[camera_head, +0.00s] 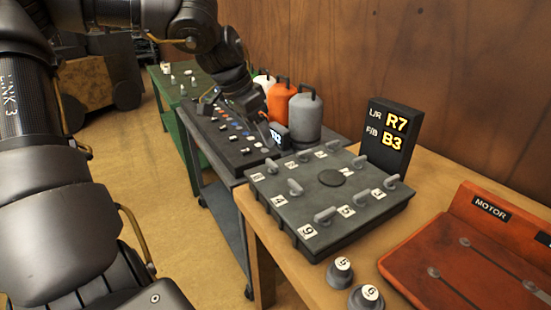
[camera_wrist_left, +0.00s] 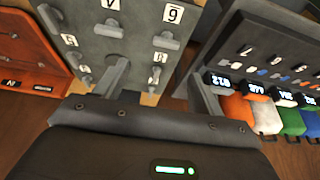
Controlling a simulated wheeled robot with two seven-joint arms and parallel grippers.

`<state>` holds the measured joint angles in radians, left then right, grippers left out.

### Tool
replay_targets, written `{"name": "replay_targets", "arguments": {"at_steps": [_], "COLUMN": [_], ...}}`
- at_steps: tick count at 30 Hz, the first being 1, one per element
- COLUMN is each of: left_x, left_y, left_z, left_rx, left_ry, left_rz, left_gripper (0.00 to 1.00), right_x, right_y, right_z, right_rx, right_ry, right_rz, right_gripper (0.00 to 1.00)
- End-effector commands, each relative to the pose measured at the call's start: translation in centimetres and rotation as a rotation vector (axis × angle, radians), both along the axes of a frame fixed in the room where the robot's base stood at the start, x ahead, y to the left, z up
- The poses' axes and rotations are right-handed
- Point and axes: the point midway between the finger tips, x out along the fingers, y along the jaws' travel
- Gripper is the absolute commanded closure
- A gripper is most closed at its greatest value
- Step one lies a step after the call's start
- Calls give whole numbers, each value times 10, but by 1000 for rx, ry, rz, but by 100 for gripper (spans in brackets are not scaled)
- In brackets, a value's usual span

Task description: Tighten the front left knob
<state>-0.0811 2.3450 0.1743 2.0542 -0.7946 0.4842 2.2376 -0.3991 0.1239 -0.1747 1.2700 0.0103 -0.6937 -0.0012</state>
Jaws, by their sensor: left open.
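A dark grey plate (camera_head: 290,220) lies on the wooden table in the head view. It carries several grey lever-like knobs, such as one near its front corner (camera_head: 325,215), one at its left (camera_head: 295,187) and one at its right (camera_head: 391,182), with numbered white labels. I cannot tell which knob is the front left one. My right gripper is not in view.
A black display (camera_head: 391,137) behind the plate reads R7 and B3. A black panel cart (camera_head: 235,135), canisters (camera_head: 305,117) and a wooden wall stand behind.

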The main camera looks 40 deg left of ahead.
Motion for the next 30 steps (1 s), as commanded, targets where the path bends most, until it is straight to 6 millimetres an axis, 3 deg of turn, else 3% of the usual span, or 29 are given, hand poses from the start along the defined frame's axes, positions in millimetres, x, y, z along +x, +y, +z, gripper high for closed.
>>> {"name": "replay_targets", "arguments": {"at_steps": [16, 21, 30], "left_x": [33, 38, 39], "left_y": [-10, -12, -12], "left_z": [-81, -92, -94], "left_rx": [-1, -1, -1], "left_ry": [0, -2, -5], "left_rz": [2, 1, 0], "left_gripper": [31, 31, 31], "right_x": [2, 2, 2], "right_y": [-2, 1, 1], "right_z": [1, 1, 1], "right_rx": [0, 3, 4], "right_ry": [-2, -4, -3], "right_rz": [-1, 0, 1], "right_gripper": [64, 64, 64]}}
